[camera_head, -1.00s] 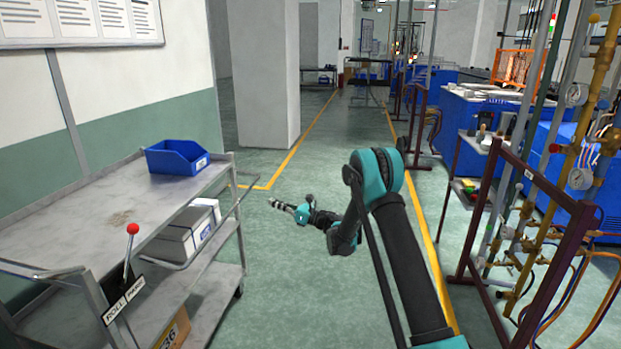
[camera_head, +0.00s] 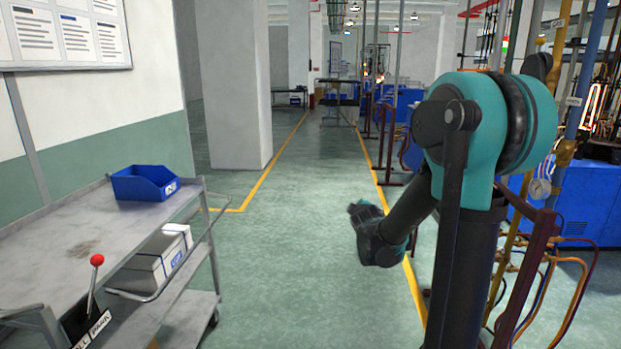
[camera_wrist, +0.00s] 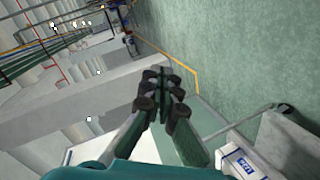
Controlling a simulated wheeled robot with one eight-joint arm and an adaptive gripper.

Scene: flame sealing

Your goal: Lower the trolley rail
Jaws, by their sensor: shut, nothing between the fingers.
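The grey metal trolley (camera_head: 55,235) stands at the left in the head view. Its thin tubular rail (camera_head: 183,284) runs along its right side, outside the shelves, with one end bent up near the top's far corner. In the wrist view a grey tube (camera_wrist: 252,116), which looks like this rail, crosses near a box at the lower right. My gripper (camera_wrist: 164,82) is shut and empty in the wrist view, with the rail off to its lower right, apart from it. In the head view the gripper's fingers are not clearly visible.
A red-knobbed lever (camera_head: 97,262) with a ROLL/PARK plate is at the trolley's near end. A blue bin (camera_head: 146,183) sits on top and a box (camera_head: 160,258) below. A white column (camera_head: 232,85) stands behind.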

